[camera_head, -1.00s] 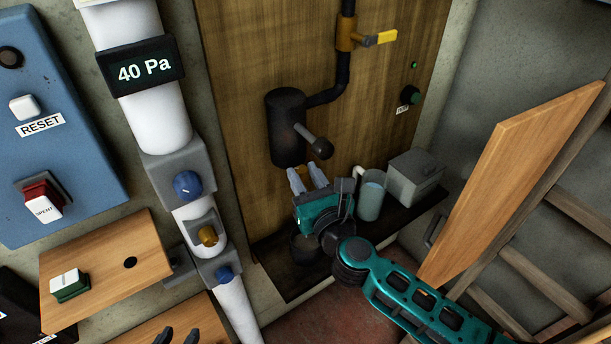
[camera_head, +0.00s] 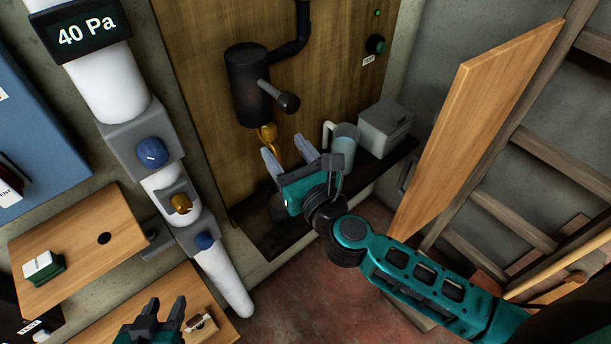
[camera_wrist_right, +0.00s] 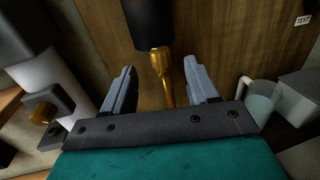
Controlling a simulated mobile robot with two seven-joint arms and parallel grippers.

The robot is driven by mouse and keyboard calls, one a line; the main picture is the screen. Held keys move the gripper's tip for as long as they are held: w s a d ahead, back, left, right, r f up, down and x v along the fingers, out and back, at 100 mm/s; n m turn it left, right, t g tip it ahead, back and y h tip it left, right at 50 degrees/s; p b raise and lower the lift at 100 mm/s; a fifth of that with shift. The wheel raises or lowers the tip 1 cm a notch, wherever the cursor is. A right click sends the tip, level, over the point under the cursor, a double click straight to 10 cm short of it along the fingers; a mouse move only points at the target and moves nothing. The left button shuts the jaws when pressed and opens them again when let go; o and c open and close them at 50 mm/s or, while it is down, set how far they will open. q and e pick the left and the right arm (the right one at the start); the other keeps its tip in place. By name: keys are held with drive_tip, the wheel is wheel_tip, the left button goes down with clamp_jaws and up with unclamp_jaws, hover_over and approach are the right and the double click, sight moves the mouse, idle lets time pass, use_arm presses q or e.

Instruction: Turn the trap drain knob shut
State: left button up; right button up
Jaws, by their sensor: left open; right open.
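The trap is a dark upright cylinder (camera_head: 247,85) on the wooden panel, with a black round-ended handle (camera_head: 287,102) sticking out from its side. A brass drain fitting (camera_head: 267,134) hangs under it, with a thin curved spout. My right gripper (camera_head: 286,152) is open just below the trap. In the right wrist view, the brass drain fitting (camera_wrist_right: 161,68) stands between its two open fingers, apart from both. I cannot tell which part is the knob's grip. My left gripper (camera_head: 162,314) is open and empty low at the left, far from the trap.
A wooden door (camera_head: 478,120) stands at right. A white pipe (camera_head: 222,275) with blue knobs runs at left.

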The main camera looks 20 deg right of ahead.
use_arm(q)
drive_tip(key=shift+w+f+b, duration=0.1)
drive_tip(key=shift+f+b, duration=0.5)
drive_tip(key=shift+f, duration=0.05)
use_arm(e)
drive_tip(key=s+d, duration=0.1)
drive_tip(key=s, duration=0.6)
drive_tip(key=shift+s+d, duration=0.2)
drive_tip(key=shift+s, duration=0.05)
